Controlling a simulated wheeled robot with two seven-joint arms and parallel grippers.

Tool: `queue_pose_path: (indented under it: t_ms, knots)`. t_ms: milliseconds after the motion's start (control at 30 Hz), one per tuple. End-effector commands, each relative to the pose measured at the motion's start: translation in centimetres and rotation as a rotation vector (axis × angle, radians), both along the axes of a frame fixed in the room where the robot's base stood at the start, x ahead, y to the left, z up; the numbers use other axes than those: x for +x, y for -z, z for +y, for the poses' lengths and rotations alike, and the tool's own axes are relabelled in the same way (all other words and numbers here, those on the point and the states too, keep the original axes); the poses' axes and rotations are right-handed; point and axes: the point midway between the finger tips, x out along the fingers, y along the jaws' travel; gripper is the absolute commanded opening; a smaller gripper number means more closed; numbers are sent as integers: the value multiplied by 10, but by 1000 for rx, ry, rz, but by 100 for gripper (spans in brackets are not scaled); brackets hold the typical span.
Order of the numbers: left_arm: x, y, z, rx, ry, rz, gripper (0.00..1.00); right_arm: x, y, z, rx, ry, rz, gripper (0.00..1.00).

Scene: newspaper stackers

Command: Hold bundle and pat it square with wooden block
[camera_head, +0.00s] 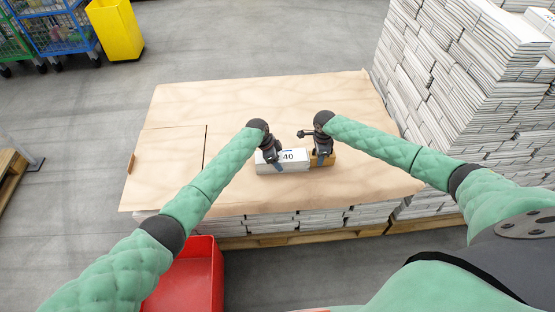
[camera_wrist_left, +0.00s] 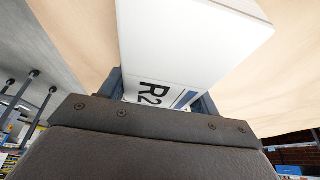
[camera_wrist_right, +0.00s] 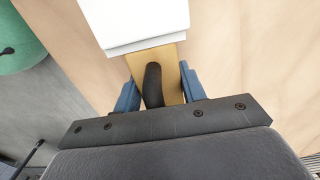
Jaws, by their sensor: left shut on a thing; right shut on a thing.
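The bundle (camera_head: 291,167) is a white block-shaped stack with a printed label, lying on the plywood board (camera_head: 285,100) near its front edge. My left gripper (camera_head: 272,160) is shut on the bundle; the left wrist view shows the bundle (camera_wrist_left: 190,40) between its fingers, with "R2" on the label. The wooden block (camera_head: 322,160) stands at the right end of the bundle. My right gripper (camera_head: 321,155) is shut on it. In the right wrist view the wooden block (camera_wrist_right: 172,75) has a dark handle between the blue fingers, and its far edge appears against the bundle's end (camera_wrist_right: 135,20).
The board rests on stacked paper bundles (camera_head: 270,223) over a pallet. A tall wall of paper stacks (camera_head: 450,90) rises at right. A red bin (camera_head: 195,275) stands at the front left, a yellow bin (camera_head: 116,30) at the back left. Most of the board is clear.

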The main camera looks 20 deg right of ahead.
Motion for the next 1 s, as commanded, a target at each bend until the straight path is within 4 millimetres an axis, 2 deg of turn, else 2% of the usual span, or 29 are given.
queue_pose_path:
  t_ms: [1000]
  knots:
    - [0, -1, -1, -1, 1, -1, 4, 3, -1, 10, 2, -1, -1, 11]
